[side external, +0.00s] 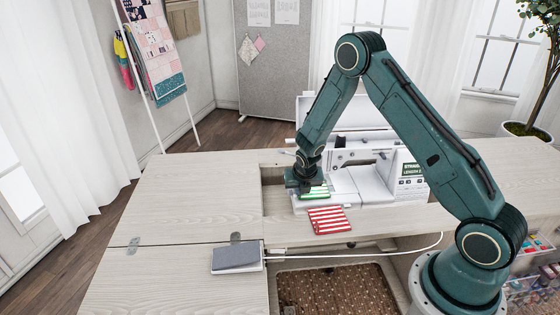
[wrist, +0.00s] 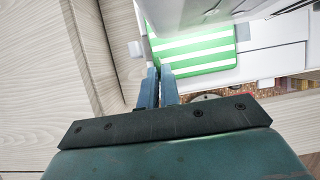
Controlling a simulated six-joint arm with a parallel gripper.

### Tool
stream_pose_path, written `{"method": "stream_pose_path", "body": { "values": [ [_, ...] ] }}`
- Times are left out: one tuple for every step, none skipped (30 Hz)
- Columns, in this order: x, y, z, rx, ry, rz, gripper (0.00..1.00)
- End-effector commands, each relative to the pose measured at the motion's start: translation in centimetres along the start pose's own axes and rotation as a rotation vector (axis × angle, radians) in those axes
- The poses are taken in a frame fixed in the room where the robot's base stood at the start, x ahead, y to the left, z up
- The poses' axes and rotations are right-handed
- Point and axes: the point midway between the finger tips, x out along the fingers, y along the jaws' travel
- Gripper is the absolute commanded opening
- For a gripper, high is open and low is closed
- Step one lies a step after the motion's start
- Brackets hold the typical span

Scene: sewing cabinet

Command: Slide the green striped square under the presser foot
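The green striped square (side external: 318,192) lies flat on the white bed of the sewing machine (side external: 365,180), at its left end. In the wrist view the green striped square (wrist: 198,48) runs partly under the machine's grey-white head (wrist: 200,10). My gripper (side external: 304,187) points down at the square's left side, low over the bed. In the wrist view my gripper (wrist: 159,70) has its two fingers close together, tips at the square's near left corner. I see no cloth between them and cannot tell whether they press on it. The presser foot cannot be made out.
A red striped square (side external: 329,220) lies on the table in front of the machine. An open recess with a brown patterned bottom (side external: 340,288) is in front. The left tabletop (side external: 200,190) is clear.

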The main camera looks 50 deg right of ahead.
Motion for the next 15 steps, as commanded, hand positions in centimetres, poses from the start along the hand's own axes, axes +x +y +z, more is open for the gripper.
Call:
{"method": "stream_pose_path", "body": {
  "values": [
    [0.01,-0.01,0.01,0.000,0.000,0.000,0.00],
    [0.01,-0.01,0.02,0.000,0.000,0.000,0.00],
    [0.01,-0.01,0.01,0.000,0.000,0.000,0.00],
    [0.01,0.00,0.02,0.000,0.000,0.000,0.00],
    [0.01,-0.01,0.02,0.000,0.000,0.000,0.00],
    [0.00,0.00,0.02,0.000,0.000,0.000,0.00],
    [0.01,0.00,0.02,0.000,0.000,0.000,0.00],
    [0.02,0.01,0.03,0.000,0.000,0.000,0.00],
    [0.03,0.02,0.03,0.000,0.000,0.000,0.00],
    [0.03,0.02,0.03,0.000,0.000,0.000,0.00],
    [0.03,0.01,0.03,0.000,0.000,0.000,0.00],
    [0.03,0.01,0.03,0.000,0.000,0.000,0.00],
    [0.03,0.02,0.03,0.000,0.000,0.000,0.00],
    [0.02,0.02,0.03,0.000,0.000,0.000,0.08],
    [0.02,0.01,0.03,0.000,0.000,0.000,0.16]
  ]
}}
